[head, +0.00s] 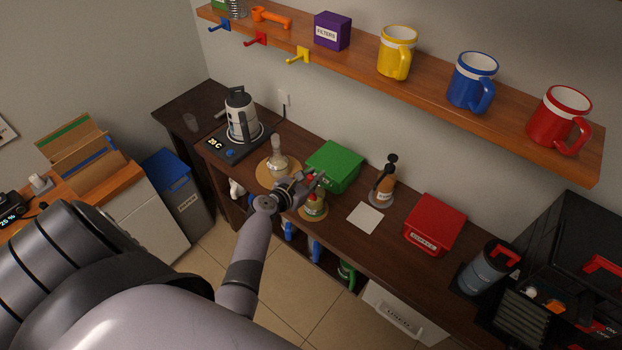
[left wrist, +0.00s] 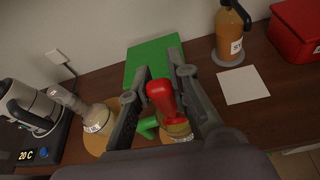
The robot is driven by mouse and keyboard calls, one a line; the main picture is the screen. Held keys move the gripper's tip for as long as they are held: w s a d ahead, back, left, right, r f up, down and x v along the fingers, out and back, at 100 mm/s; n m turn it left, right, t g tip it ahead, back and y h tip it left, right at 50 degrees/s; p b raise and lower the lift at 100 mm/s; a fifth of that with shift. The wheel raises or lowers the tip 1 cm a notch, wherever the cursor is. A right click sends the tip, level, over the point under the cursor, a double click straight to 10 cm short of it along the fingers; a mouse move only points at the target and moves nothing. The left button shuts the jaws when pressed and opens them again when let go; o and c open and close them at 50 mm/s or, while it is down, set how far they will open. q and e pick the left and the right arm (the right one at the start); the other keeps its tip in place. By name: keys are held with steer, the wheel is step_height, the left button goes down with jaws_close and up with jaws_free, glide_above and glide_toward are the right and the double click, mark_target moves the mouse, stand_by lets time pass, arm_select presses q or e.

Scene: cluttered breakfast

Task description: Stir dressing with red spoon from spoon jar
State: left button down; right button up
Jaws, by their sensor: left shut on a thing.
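My left gripper (head: 304,184) is over the counter beside the green box. In the left wrist view, its fingers (left wrist: 163,77) are shut on the red spoon (left wrist: 161,95), whose rounded red end points up between them. The spoon jar (head: 313,211) is right below the gripper and also shows in the left wrist view (left wrist: 178,133). A green handle (left wrist: 147,127) sticks out beside the red spoon. The spoon's lower end is hidden, so I cannot tell whether it is still inside the jar. A pale labelled jar (head: 277,166) stands to the left on a round mat. My right gripper is not in view.
The green box (head: 336,163) is just behind the gripper. A kettle (head: 241,116) stands to the left. A brown pump bottle (head: 383,187), a white card (head: 365,218) and a red box (head: 435,224) are to the right. A mug shelf (head: 430,77) runs above.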

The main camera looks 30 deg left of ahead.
arm_select(q)
steer(key=shift+s+d+r, duration=0.1)
steer(key=shift+s+r, duration=0.15)
steer(key=shift+r, duration=0.65)
steer(key=shift+s+d+r, duration=0.1)
steer(key=shift+s+r, duration=0.1)
steer(key=shift+r, duration=0.7)
steer(key=shift+r, duration=2.5)
